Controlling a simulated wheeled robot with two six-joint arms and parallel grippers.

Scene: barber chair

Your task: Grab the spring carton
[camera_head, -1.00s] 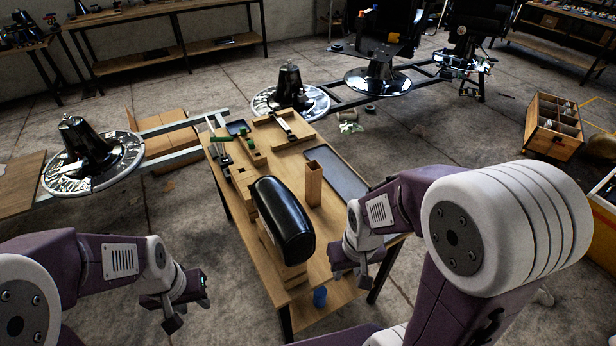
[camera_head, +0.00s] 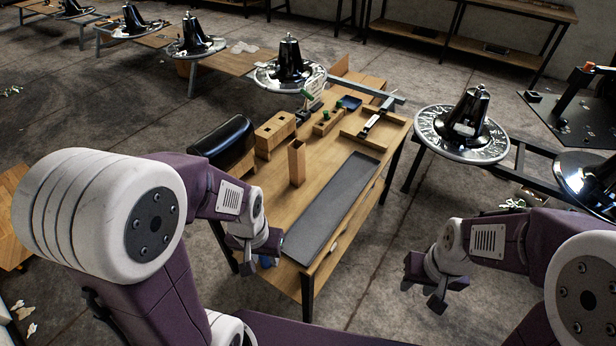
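No carton with springs can be made out. My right gripper (camera_head: 422,294) hangs open and empty over the floor to the right of the workbench. Both grippers are far from the cardboard box.
The workbench carries a black padded headrest (camera_head: 224,139), an upright wooden block (camera_head: 296,163), a grey tray (camera_head: 331,206) and a wooden tray (camera_head: 377,127). Chair bases (camera_head: 463,130) stand behind and right. The floor right of the workbench is clear near my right arm.

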